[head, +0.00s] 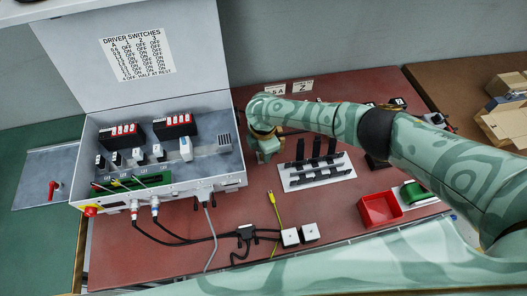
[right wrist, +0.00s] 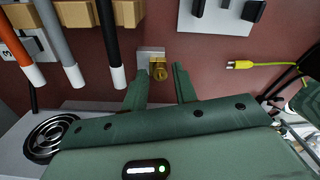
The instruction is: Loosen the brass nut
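The brass nut (right wrist: 158,70) sits on a small light grey block or plate (right wrist: 151,52) in the right wrist view. My right gripper (right wrist: 159,75) is open, with its two green fingers apart on either side of the nut. The nut lies near the fingertips, in the gap between them; I cannot tell contact from depth. In the head view my right gripper (head: 265,148) points down at the red bench beside the grey control box, and the nut is hidden there. My left gripper is not in view.
The open grey control box (head: 222,165) stands left of the gripper. A black-and-white rack (head: 316,172) is close on its right, and a red bin (head: 380,209) farther right. White-tipped tools (right wrist: 116,78) hang close to the left finger. A yellow cable (head: 274,212) lies nearby.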

